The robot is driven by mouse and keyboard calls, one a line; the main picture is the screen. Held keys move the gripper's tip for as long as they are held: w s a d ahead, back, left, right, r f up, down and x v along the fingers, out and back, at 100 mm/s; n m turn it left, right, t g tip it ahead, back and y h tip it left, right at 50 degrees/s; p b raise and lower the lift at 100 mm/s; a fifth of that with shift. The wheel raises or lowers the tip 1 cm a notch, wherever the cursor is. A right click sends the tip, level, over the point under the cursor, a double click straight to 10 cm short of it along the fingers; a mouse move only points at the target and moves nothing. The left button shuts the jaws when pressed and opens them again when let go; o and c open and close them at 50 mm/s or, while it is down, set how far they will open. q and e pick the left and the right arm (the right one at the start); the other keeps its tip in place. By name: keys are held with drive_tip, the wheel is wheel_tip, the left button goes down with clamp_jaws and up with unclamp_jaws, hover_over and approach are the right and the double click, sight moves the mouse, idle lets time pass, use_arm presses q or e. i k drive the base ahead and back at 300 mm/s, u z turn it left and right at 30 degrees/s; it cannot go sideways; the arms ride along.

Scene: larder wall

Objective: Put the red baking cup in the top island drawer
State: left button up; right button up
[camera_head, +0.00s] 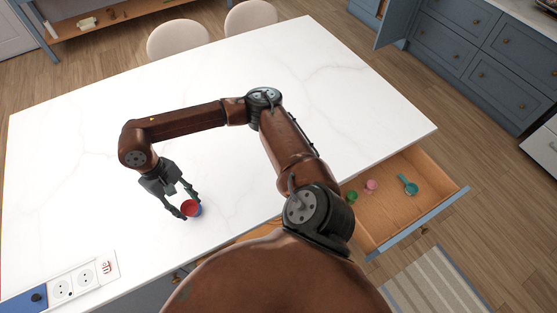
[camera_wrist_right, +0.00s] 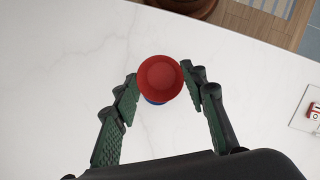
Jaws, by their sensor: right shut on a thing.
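The red baking cup (camera_head: 191,208) is at the fingertips of my right gripper (camera_head: 188,205), over the white island top near its front edge. In the right wrist view the cup (camera_wrist_right: 160,76) sits between the two fingers of the right gripper (camera_wrist_right: 160,82), which is shut on it. A blue part shows just under and beside the red; I cannot tell whether it is a second cup or part of this one. The top island drawer (camera_head: 405,218) is open at the right. My left gripper is not in view.
The drawer holds a green item (camera_head: 352,196), a pink item (camera_head: 371,185) and a teal scoop-like item (camera_head: 408,185). A socket panel (camera_head: 75,282) lies at the front left of the island top (camera_head: 300,60). Two stools (camera_head: 178,40) stand behind. Most of the top is clear.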

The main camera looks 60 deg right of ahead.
sight(379, 214)
drive_tip(key=z, duration=0.5)
drive_tip(key=k, duration=1.2)
drive_tip(key=z, duration=1.3)
drive_tip(key=i, duration=0.9)
drive_tip(key=z, duration=0.05)
